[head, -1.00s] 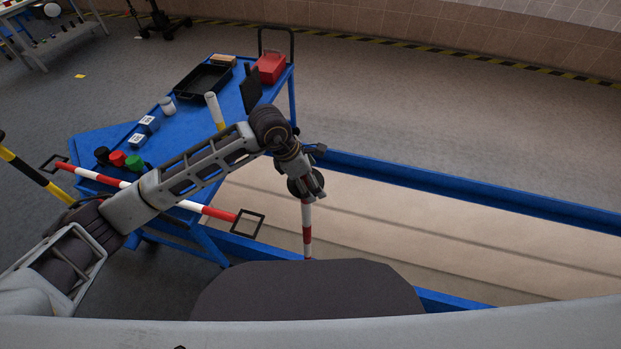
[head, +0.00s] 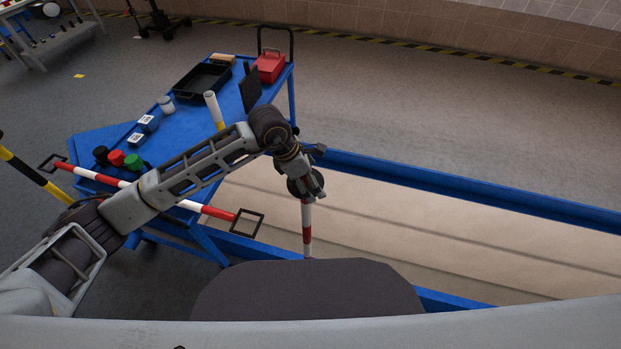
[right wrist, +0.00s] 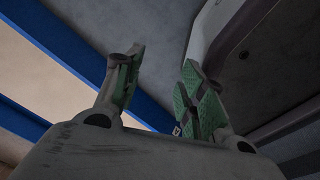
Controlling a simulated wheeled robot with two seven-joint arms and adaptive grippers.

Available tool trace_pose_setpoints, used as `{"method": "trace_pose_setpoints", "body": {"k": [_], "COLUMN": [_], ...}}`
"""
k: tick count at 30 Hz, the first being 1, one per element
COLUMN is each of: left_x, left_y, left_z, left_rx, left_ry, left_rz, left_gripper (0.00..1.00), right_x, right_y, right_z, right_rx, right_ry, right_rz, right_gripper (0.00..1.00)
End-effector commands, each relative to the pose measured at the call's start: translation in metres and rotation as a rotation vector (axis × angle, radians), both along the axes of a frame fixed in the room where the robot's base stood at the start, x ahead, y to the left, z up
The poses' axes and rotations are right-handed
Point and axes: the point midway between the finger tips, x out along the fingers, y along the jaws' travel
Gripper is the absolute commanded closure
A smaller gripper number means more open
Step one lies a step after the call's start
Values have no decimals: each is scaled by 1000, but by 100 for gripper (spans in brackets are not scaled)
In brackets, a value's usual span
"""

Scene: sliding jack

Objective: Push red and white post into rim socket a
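The red and white post (head: 307,232) stands roughly upright in the head view, its lower end near the blue rim of the pit. My left gripper (head: 308,190) is at the top of the post, with its fingers around or against the post's upper end. Whether the fingers grip the post or only press on it is hard to tell at this size. The socket at the post's foot is hidden behind my own dark body. My right gripper (right wrist: 160,85) shows only in the right wrist view, with its green-padded fingers apart and nothing between them.
A blue cart (head: 190,118) stands at left with a red box (head: 269,67), a black tray (head: 203,80) and colored caps. A red and white bar (head: 205,210) with square end frames crosses beside the cart. Blue rails (head: 450,190) edge the pale pit.

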Motion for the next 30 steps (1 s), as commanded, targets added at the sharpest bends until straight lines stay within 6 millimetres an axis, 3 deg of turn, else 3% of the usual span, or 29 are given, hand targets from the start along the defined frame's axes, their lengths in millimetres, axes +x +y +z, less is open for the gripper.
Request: {"method": "trace_pose_setpoints", "body": {"k": [30], "left_x": [1], "left_y": [0], "left_z": [-9], "left_rx": [-2], "left_ry": [-3], "left_rz": [0], "left_gripper": [57], "right_x": [19], "right_y": [-9], "right_z": [-3], "right_rx": [-10], "right_ry": [-21], "right_rz": [2], "right_gripper": [60]}}
